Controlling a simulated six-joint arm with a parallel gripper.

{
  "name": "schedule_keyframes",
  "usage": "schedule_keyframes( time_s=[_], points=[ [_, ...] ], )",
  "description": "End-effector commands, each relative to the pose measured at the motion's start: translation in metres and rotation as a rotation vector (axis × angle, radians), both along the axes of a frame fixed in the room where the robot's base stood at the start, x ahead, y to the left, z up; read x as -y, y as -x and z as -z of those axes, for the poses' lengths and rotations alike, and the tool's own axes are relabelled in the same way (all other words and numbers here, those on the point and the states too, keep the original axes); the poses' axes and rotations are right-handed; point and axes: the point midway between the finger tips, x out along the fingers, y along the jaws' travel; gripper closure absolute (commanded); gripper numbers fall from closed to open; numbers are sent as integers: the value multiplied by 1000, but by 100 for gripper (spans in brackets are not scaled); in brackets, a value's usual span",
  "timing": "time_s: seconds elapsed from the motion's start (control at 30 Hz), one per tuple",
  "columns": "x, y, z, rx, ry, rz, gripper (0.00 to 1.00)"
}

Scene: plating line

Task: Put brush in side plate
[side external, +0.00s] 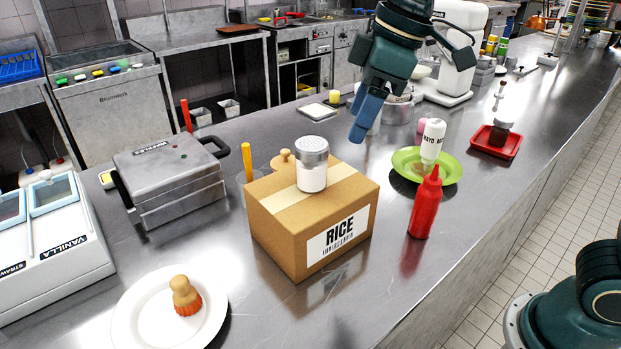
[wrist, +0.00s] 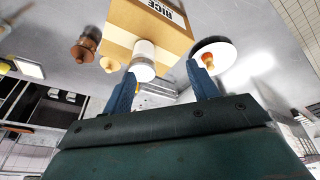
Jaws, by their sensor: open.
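The brush (side external: 185,297), with a round wooden handle and orange bristles, stands bristles down on a white plate (side external: 135,318) at the front left. In the wrist view the brush (wrist: 208,61) and the white plate (wrist: 222,50) show just past one fingertip. My gripper (side external: 366,118) is open and empty, high above the counter behind the rice box, well away from the brush. Its two blue fingers are spread in the wrist view (wrist: 162,78). A green plate (side external: 403,168) lies at right, with a white bottle on or in front of it.
A rice box (side external: 275,232) with a white shaker (side external: 312,168) on top stands mid-counter, between my gripper and the white plate. A red squeeze bottle (side external: 426,205) stands to its right. A waffle iron (side external: 172,178) is behind left. Counter between box and white plate is clear.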

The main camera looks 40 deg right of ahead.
Motion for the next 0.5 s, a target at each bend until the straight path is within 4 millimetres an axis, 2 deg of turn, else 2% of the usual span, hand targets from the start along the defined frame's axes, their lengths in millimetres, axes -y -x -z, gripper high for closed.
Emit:
schedule_keyframes(
  time_s=[0.03, 0.23, 0.5],
  points=[
    [13, 12, -2, 11, -8, 48, 41],
    [54, 53, 2, 45, -40, 232, 41],
    [99, 112, 24, 95, -82, 476, 41]
  ],
)
